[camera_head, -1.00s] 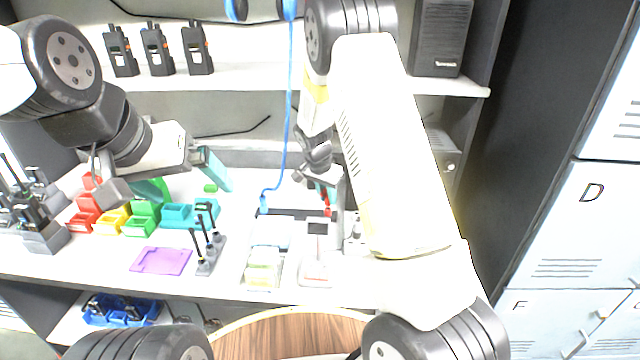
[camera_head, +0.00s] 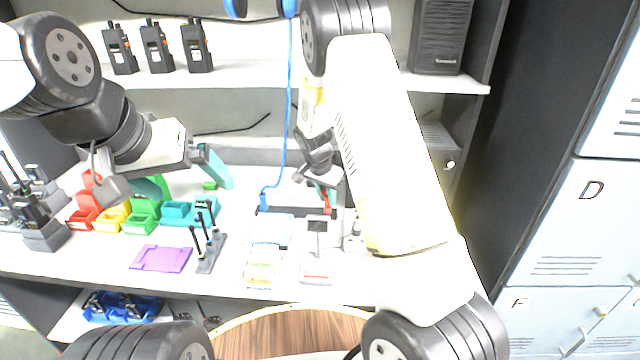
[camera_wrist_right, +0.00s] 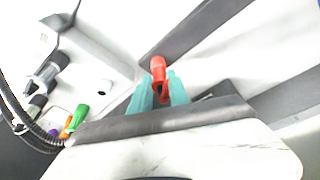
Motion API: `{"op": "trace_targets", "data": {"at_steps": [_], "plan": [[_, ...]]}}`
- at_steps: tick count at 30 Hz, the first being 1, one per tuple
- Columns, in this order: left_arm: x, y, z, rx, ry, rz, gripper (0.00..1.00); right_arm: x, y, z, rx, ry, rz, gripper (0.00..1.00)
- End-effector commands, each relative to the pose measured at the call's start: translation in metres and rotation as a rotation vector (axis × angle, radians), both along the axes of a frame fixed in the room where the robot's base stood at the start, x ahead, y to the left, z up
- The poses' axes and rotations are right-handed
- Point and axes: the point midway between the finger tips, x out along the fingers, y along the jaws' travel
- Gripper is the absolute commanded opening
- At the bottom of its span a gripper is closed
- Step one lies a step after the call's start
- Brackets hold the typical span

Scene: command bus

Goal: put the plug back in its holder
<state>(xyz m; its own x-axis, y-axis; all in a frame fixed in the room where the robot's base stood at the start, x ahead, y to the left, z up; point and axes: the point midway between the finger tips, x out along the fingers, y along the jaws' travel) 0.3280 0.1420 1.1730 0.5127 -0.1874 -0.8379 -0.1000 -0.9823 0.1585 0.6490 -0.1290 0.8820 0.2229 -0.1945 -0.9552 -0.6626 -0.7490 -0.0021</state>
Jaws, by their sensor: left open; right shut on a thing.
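The red plug (camera_wrist_right: 158,72) is between the teal fingers of my right gripper (camera_wrist_right: 160,90) in the right wrist view, with its rounded end pointing away from my wrist. In the head view my right gripper (camera_head: 322,183) is over the back of the white bench, right of the blue cable, and a bit of the red plug (camera_head: 332,197) shows below it. My right arm covers much of that area. I cannot tell which part is the holder. My left gripper (camera_head: 180,176) is open and empty above the coloured bins.
Red, yellow, green and teal bins (camera_head: 140,214) stand at the left on the bench. A purple tray (camera_head: 161,258) and a grey stand with black rods (camera_head: 206,250) lie in front. A blue cable (camera_head: 288,110) hangs to the bench. Radios (camera_head: 157,46) stand on the upper shelf.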

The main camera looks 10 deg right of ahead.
Motion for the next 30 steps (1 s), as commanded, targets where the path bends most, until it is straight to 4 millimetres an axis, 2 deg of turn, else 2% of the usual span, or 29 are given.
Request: {"op": "trace_targets", "data": {"at_steps": [30], "plan": [[0.0000, 0.0000, 0.0000, 0.000, 0.000, 0.000, 1.00, -0.0002, 0.0002, -0.0058, 0.000, 0.000, 0.001, 0.00]]}}
